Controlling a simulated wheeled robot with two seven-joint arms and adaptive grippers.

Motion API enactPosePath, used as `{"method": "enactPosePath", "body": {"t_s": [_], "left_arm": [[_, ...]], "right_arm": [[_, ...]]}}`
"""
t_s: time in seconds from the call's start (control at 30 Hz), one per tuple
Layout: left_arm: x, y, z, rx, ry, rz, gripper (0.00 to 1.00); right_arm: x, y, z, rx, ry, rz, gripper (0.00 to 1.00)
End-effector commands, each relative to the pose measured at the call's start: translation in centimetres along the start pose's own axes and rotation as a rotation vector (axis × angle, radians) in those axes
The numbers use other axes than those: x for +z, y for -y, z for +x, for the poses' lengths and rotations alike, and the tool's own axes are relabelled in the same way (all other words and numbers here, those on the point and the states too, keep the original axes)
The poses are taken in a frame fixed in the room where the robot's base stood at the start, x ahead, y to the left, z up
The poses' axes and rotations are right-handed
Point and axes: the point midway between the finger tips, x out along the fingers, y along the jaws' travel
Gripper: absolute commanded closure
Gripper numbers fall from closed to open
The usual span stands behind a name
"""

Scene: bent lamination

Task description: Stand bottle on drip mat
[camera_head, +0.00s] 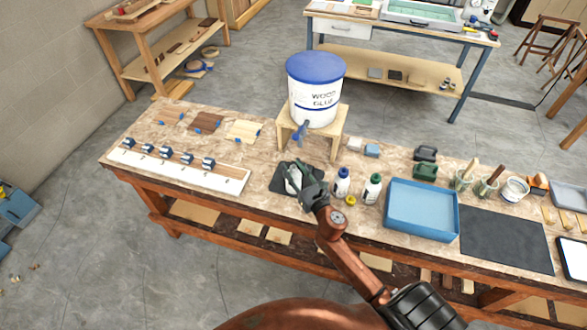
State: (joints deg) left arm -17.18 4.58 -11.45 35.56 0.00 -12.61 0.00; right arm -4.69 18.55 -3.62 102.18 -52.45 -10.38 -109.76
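The dark drip mat (278,187) lies on the bench in front of the glue bucket's stand. A white bottle (292,180) is over the mat, between the fingers of my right gripper (299,177), which looks shut on it. The gripper hides much of the bottle, so I cannot tell whether its base touches the mat. A white bottle with a blue cap (342,183) and one with a green cap (371,189) stand to the right of the mat. A loose yellow cap (351,201) lies near them. My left gripper is not in view.
The blue-lidded wood glue bucket (313,97) sits on a wooden stand (338,127), its blue tap (299,133) facing the mat. A blue tray (421,210) is to the right. A white board with clamps (180,172) is to the left.

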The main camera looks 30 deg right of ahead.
Motion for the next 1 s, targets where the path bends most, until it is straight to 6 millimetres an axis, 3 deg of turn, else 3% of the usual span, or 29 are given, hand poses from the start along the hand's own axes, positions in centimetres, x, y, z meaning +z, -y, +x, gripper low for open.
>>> {"method": "enactPosePath", "body": {"t_s": [0.27, 0.7, 1.0], "left_arm": [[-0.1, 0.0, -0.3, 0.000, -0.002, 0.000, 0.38], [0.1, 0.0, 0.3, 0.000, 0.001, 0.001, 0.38], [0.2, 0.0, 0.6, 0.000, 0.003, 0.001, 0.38]], "right_arm": [[0.3, 0.0, -0.4, 0.000, -0.001, -0.001, 0.66], [0.1, 0.0, -9.0, -0.001, -0.002, 0.001, 0.66], [0.3, 0.0, -11.9, -0.001, 0.000, 0.000, 0.66]]}}
